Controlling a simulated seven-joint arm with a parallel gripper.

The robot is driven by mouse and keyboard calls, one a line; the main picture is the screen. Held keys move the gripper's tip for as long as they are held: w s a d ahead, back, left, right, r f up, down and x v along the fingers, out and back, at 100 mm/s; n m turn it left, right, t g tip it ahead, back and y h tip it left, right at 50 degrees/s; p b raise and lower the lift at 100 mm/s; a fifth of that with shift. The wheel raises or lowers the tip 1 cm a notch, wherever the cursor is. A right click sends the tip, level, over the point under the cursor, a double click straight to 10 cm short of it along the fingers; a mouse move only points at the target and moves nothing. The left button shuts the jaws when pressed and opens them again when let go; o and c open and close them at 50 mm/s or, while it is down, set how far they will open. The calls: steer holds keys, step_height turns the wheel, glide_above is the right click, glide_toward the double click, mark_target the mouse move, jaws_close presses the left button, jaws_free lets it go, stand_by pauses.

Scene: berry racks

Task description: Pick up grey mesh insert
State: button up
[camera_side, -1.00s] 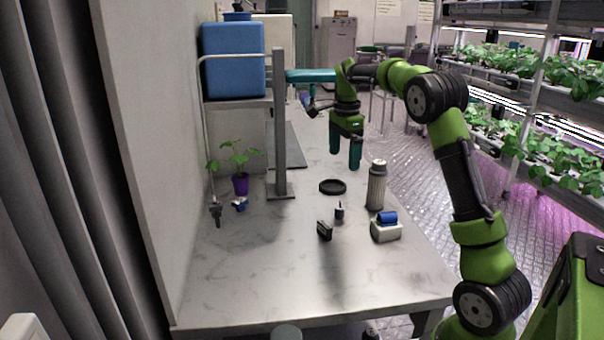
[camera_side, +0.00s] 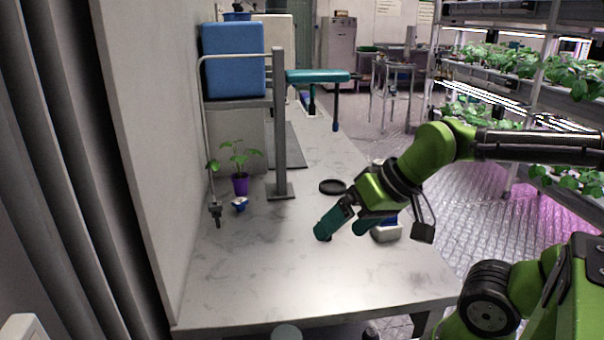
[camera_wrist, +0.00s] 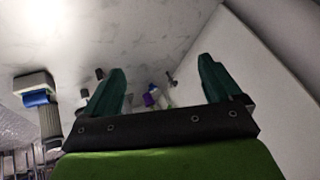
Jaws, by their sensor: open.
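The grey mesh insert, a ribbed upright cylinder (camera_wrist: 50,122), shows at the left of the wrist view, outside my fingers. In the side view it is almost wholly hidden behind my arm. My gripper (camera_side: 351,226) is open and tilted over the middle of the bench, left of and nearer the camera than the insert. Its two teal fingers also show in the wrist view (camera_wrist: 161,70), apart, with nothing held between them.
A black round dish (camera_side: 332,187) lies farther back. Small dark objects (camera_wrist: 88,95) sit near my left finger. A potted plant (camera_side: 240,183) and a metal post (camera_side: 279,130) stand left. The front bench is clear.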

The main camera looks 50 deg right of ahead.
steer(key=shift+a+r, duration=0.1)
steer(key=shift+r, duration=0.1)
steer(key=c, duration=0.6)
steer(key=shift+w+d+f+m+g+h, duration=0.35)
steer(key=shift+w+d+m+g, duration=0.8)
steer(key=shift+w+d, duration=2.8)
steer(key=shift+w+d+f+m+g+h, duration=0.25)
steer(key=shift+w+d+m+g, duration=1.3)
steer(key=shift+d, duration=4.25)
steer(key=shift+w+d+f+m+g+h, duration=0.35)
steer(key=shift+w+d+g, duration=0.55)
steer(key=shift+w+d, duration=3.25)
steer(key=f, duration=0.5)
steer(key=s+d+f, duration=0.1)
steer(key=f, duration=1)
steer(key=shift+s+d+f, duration=0.1)
steer(key=shift+s+d, duration=0.15)
